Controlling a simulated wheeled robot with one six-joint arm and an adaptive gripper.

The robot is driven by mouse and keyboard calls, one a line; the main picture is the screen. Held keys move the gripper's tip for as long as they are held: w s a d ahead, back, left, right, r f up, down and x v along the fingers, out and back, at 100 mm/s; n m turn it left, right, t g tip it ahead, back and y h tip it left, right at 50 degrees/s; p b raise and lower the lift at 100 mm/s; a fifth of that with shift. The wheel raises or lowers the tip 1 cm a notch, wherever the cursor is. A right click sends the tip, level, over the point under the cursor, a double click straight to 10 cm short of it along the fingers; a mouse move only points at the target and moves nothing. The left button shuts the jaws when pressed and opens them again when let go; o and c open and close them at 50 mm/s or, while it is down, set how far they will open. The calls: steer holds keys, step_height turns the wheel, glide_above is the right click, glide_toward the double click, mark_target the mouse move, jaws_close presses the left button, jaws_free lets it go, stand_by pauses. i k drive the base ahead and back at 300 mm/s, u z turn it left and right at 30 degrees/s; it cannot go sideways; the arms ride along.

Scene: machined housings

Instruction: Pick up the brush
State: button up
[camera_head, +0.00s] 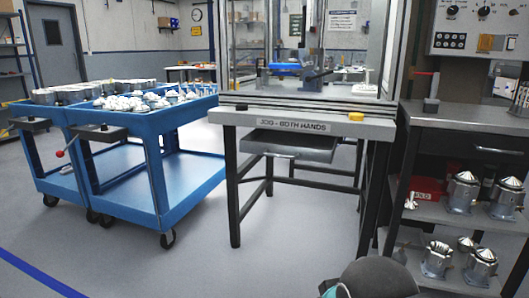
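I cannot pick out the brush with certainty. Another dark item (520,97) with some orange is at the bench's right edge, also unclear. A rounded dark grey part at the bottom right of centre, with a bit of teal, looks like part of my arm. My gripper's fingers do not show.
A machine table (215,117) with an open drawer (290,153) and a yellow button (355,116) stands in the middle. A blue cart (140,205) with white-topped parts is left. Metal housings (463,192) and a red bin (425,190) fill the bench's shelves. The front floor is clear.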

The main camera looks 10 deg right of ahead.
mark_target(431, 105)
steer(key=z, duration=1.25)
